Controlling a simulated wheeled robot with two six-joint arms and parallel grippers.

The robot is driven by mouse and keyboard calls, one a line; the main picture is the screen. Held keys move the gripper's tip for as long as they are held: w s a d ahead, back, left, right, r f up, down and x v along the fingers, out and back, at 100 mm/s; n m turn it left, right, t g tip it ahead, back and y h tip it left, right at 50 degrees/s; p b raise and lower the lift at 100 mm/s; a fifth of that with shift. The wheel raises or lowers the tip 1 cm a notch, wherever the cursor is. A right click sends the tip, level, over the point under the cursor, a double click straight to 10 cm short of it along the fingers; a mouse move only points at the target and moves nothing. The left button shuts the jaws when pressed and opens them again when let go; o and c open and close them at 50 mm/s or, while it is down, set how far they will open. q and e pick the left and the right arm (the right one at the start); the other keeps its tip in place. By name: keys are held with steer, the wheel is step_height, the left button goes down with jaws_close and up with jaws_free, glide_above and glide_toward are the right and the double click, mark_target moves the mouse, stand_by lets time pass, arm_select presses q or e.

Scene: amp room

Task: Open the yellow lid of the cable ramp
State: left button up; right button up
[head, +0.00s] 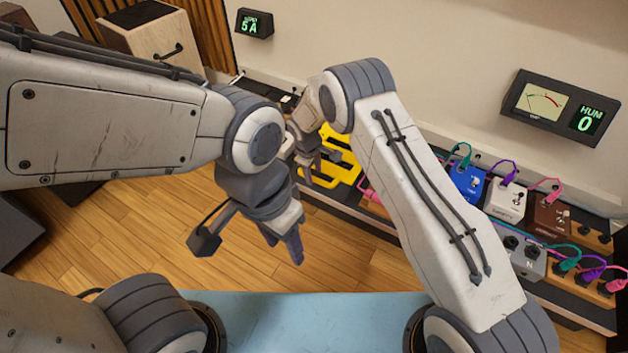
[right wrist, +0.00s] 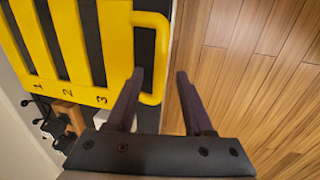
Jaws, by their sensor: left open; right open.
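The yellow lid (head: 345,157) of the cable ramp lies by the wall in the head view, partly hidden behind my right arm. In the right wrist view the lid (right wrist: 68,45) has dark slots, the numbers 1, 2 and 3, and a yellow loop handle (right wrist: 161,50) on its right side. My right gripper (head: 318,168) is open at the lid. In its wrist view the handle's outer bar shows between the fingertips (right wrist: 160,74); I cannot tell whether they touch it. My left gripper (head: 284,246) is open and empty above the floor, nearer to me.
Blue (head: 467,183), white (head: 505,200) and brown (head: 551,215) pedals with coloured cables stand right of the lid. A HUM meter (head: 560,107) and a small display (head: 254,23) hang on the wall. The wooden floor (head: 130,225) at left is clear.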

step_height(320, 180, down, 2)
steer(key=shift+w+d+f+b, duration=0.1)
steer(key=shift+w+b, duration=0.05)
steer(key=shift+b, duration=0.15)
jaws_close()
stand_by(1.3)
